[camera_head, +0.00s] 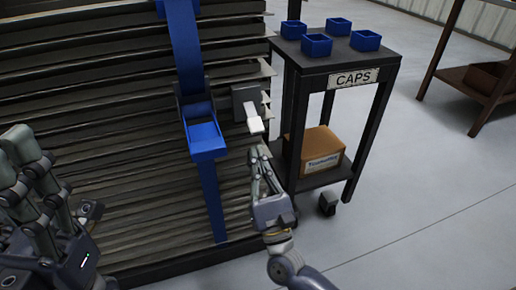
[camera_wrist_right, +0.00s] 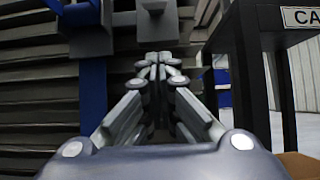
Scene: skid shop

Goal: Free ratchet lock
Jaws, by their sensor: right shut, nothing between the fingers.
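A blue ratchet (camera_head: 204,137) sits on a blue strap (camera_head: 186,45) that runs down the front of a stack of dark slats (camera_head: 95,110). Right of the ratchet is a dark square plate with a pale lever (camera_head: 252,117) sticking out toward me. My right gripper (camera_head: 256,155) is shut and empty, with its tips just below the lever. In the right wrist view its closed tips (camera_wrist_right: 158,62) point at the slats, and the lever (camera_wrist_right: 155,8) shows above them at the top edge. My left gripper (camera_head: 22,165) is at the left edge, partly cut off, away from the ratchet; its opening is unclear.
A dark stand labelled CAPS (camera_head: 354,78) stands close right of my right gripper, with several blue bins (camera_head: 317,44) on top. A cardboard box (camera_head: 318,150) lies on its lower shelf. A brown rack (camera_head: 462,80) is at far right. The floor (camera_head: 420,170) between is clear.

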